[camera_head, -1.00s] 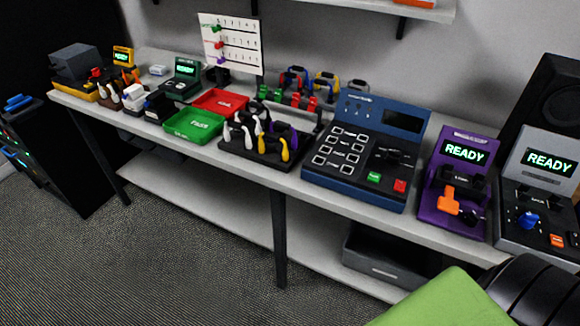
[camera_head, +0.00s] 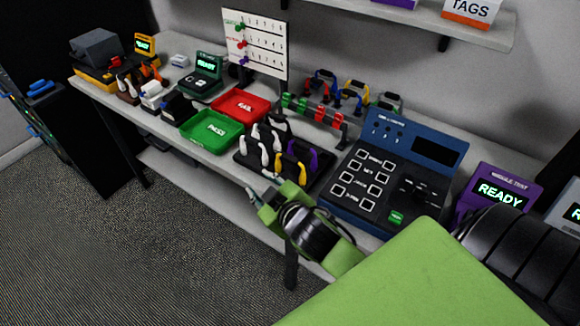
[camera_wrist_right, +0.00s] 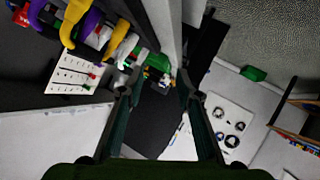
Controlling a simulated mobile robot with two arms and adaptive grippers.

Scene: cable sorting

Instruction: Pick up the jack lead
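I cannot tell which lead is the jack lead. A black holder (camera_head: 285,187) on the bench carries several looped leads, among them a white lead (camera_head: 254,153), a yellow lead (camera_head: 297,173) and a purple lead (camera_head: 324,160). In the right wrist view, a yellow lead (camera_wrist_right: 78,22) and a purple lead (camera_wrist_right: 90,24) show at the upper left. My right gripper (camera_head: 264,194) is at the bench's front edge, in front of the holder and apart from the leads. In the right wrist view its fingers (camera_wrist_right: 158,85) are spread with nothing between them. My left gripper is not in view.
A green tray (camera_head: 212,146) and a red tray (camera_head: 240,118) lie left of the holder. A blue test console (camera_head: 424,146) stands right of it. Behind are a rail with red and green clips (camera_head: 312,106) and a white chart board (camera_head: 258,58). Open floor lies before the bench.

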